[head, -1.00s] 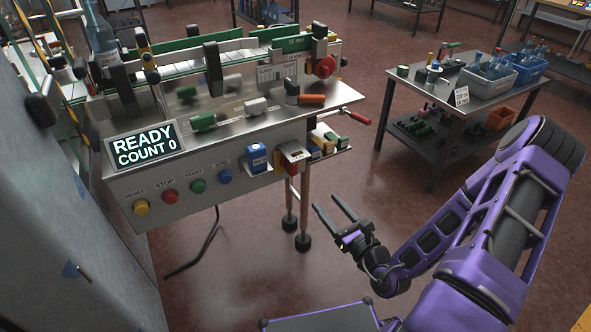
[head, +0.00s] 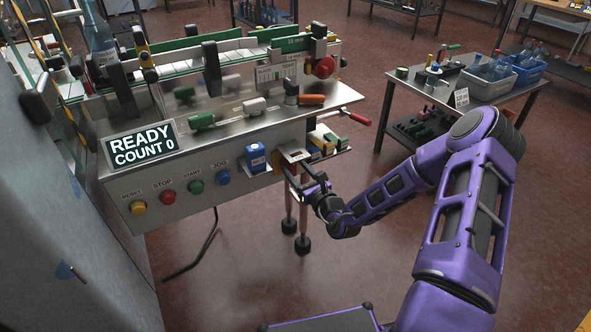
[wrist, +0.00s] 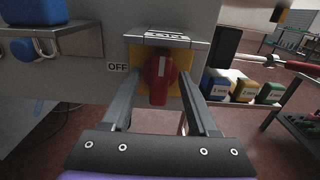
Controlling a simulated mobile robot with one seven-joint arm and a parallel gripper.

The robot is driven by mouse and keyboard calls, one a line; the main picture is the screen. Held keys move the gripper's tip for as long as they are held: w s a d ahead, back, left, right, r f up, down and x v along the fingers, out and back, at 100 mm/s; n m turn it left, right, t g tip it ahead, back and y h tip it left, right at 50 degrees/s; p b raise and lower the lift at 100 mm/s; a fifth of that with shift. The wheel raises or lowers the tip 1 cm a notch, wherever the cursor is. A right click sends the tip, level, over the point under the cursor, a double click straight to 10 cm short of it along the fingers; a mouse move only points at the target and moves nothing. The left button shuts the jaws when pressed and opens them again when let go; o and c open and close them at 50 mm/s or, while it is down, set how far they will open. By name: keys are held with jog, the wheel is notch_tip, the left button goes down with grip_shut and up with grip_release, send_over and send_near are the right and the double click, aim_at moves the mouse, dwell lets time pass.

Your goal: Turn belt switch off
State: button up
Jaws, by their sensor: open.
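The belt switch is a red rotary handle (wrist: 158,78) on a yellow plate (wrist: 181,58), in the middle of the wrist view. Its handle points roughly up and down, and an "OFF" label (wrist: 117,67) is to its left. A small metal hood (wrist: 167,36) sits above it. My gripper (wrist: 163,100) is open, with one finger on each side of the red handle; I cannot tell whether they touch it. In the head view my gripper (head: 297,187) is at the front panel below the hood, and it hides most of the switch.
Small coloured blocks (wrist: 243,88) sit on a shelf to the right. The front panel also has yellow, red, green and blue buttons (head: 196,187). A display (head: 142,146) reads "READY COUNT 0".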

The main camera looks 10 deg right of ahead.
jog(key=shift+w, duration=0.15)
grip_shut()
jog(key=shift+r+n, duration=0.1)
jog(key=shift+n, duration=0.2)
jog(key=shift+a+n+p, duration=0.15)
jog(key=shift+n+p, duration=0.85)
jog(key=shift+n, duration=0.2)
jog(key=n, duration=0.5)
jog(key=shift+a+f+n+p, duration=0.15)
jog(key=shift+f+n+p, duration=0.05)
jog(key=shift+n+p, duration=0.1)
jog(key=n, duration=0.1)
jog(key=n+b, duration=0.1)
jog(key=n, duration=0.1)
jog(key=n+b, duration=0.1)
jog(key=n, duration=0.1)
jog(key=shift+a+f, duration=0.1)
jog(key=shift+f, duration=0.15)
jog(key=shift+n+b, duration=0.9)
jog(key=shift+n, duration=1.2)
